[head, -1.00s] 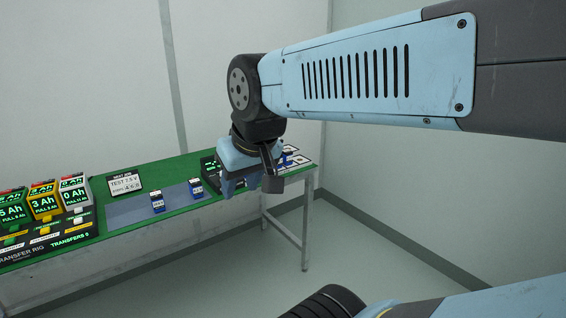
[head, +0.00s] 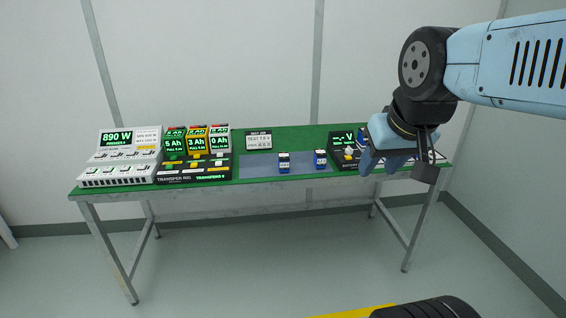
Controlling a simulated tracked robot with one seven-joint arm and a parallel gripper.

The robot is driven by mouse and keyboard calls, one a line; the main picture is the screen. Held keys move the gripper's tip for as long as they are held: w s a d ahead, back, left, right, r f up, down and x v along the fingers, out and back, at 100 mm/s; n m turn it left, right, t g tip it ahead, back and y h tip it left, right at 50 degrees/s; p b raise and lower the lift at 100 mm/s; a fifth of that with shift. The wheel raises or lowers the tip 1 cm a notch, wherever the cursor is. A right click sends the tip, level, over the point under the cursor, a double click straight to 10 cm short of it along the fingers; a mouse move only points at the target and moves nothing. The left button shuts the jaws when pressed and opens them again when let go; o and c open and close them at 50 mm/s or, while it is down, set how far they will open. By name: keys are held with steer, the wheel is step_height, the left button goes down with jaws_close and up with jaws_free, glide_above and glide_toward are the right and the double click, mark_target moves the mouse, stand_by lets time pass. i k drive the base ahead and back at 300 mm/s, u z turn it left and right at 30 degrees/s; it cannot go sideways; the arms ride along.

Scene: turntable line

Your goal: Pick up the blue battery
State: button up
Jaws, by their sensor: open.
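One blue battery (head: 284,163) is left of the other blue battery (head: 320,160). A patch of blue also shows beside my gripper, but I cannot tell what it is. My gripper (head: 400,172) is at the right, in front of the bench's right end, with its fingers pointing down. It is open, and I see nothing held in it. It hides part of the bench there and stands well right of both batteries.
Open floor lies in front of the bench.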

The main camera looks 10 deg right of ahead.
mark_target(284, 157)
steer(key=u, duration=0.1)
steer(key=k, duration=0.5)
steer(key=u, duration=1.5)
steer(key=i, duration=2.55)
steer(key=z, duration=1.55)
